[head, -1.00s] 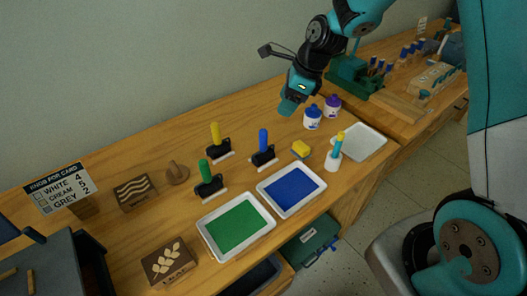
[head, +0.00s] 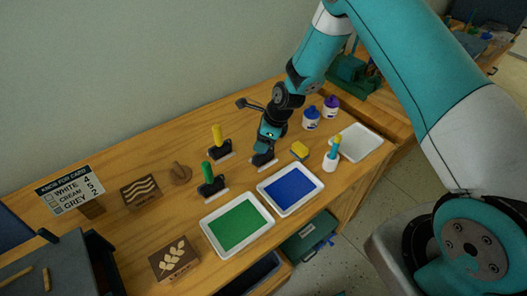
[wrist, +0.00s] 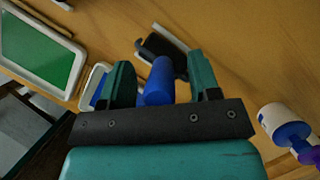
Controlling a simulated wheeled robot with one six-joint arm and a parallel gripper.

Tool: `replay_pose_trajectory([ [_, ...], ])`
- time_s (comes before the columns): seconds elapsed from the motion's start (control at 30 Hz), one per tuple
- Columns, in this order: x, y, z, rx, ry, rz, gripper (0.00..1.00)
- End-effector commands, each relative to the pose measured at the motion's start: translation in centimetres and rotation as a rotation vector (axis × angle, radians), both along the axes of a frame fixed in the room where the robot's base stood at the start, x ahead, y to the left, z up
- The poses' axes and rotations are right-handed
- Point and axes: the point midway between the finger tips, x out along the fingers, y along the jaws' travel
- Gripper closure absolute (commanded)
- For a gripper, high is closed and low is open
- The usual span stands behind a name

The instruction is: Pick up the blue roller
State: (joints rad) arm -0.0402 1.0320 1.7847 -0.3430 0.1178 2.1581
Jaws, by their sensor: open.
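The blue roller (wrist: 159,82) has a blue handle that rises between the two open fingers of my gripper (wrist: 160,82) in the wrist view. Its black head lies just beyond the fingertips, on the wooden table. No finger clearly touches the handle. In the head view my gripper (head: 268,138) is above the roller (head: 262,161), and it hides the blue handle. Only the black base and pale edge of the roller show there.
The blue paint tray (head: 268,203) and green paint tray (head: 208,230) lie in front. Green-handled (head: 208,170) and yellow-handled (head: 217,134) rollers stand to the left. A yellow sponge (head: 300,151), a white cup (head: 331,162) and paint bottles (head: 311,119) stand to the right.

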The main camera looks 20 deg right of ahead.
Motion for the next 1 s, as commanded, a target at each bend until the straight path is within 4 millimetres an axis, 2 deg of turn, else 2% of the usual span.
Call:
replay_pose_trajectory([
  [0.3,0.1,0.3,-0.7,0.000,0.000,0.000,0.43],
  [0.37,0.1,0.3,-0.7,0.000,0.000,0.000,0.55],
  [0.53,0.1,0.2,-0.7,0.000,0.000,0.000,0.94],
  [0.83,0.2,0.2,-0.6,0.000,-0.001,0.000,0.94],
  [1.0,0.2,0.2,0.3,0.001,-0.003,-0.001,0.94],
])
